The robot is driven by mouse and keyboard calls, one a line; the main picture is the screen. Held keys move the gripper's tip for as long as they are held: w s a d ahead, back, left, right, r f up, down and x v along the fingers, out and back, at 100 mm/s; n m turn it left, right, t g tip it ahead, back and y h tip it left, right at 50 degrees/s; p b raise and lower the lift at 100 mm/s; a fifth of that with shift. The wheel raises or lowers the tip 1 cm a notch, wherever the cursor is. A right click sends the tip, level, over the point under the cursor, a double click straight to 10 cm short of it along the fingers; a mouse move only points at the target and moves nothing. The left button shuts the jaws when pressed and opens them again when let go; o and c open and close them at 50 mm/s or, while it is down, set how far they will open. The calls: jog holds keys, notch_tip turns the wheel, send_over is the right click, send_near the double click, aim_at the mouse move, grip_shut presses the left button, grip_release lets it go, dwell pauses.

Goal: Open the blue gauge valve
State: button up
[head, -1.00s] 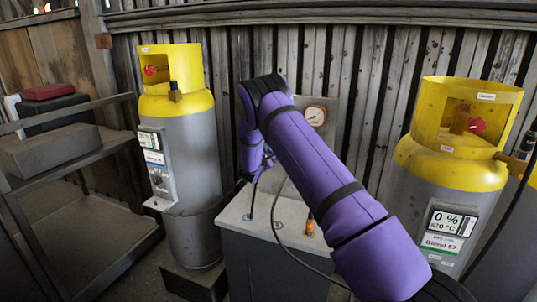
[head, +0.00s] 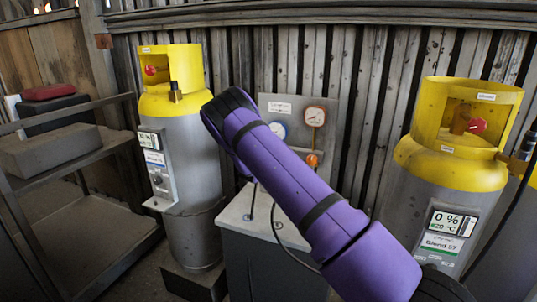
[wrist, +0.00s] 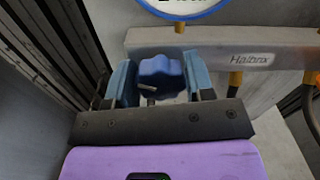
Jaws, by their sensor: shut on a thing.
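The blue gauge valve's knob (wrist: 160,80) is a dark blue lobed handwheel in the wrist view. It sits below the blue-rimmed gauge (wrist: 186,10), in front of the grey manifold bar (wrist: 248,52) marked Halbrix. My gripper (wrist: 158,70) is shut on the knob, with one blue-grey finger on each side. In the head view the blue gauge (head: 279,130) shows partly on the panel, while my purple arm hides the blue knob and my gripper. The knob's turn position cannot be told.
An orange knob (head: 313,160) sits below the red-rimmed gauge (head: 314,116), right of my arm. A yellow-topped cylinder (head: 184,150) stands left, another (head: 450,180) right. Hoses (head: 285,245) hang before the grey cabinet (head: 262,268). A metal shelf (head: 80,150) is at far left.

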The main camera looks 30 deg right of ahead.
jog(key=n, duration=0.4)
jog(key=shift+a+f+n, duration=0.1)
jog(key=shift+n, duration=2.1)
jog(key=o, duration=0.9)
jog(key=v, duration=1)
jog(key=shift+s+a, duration=0.25)
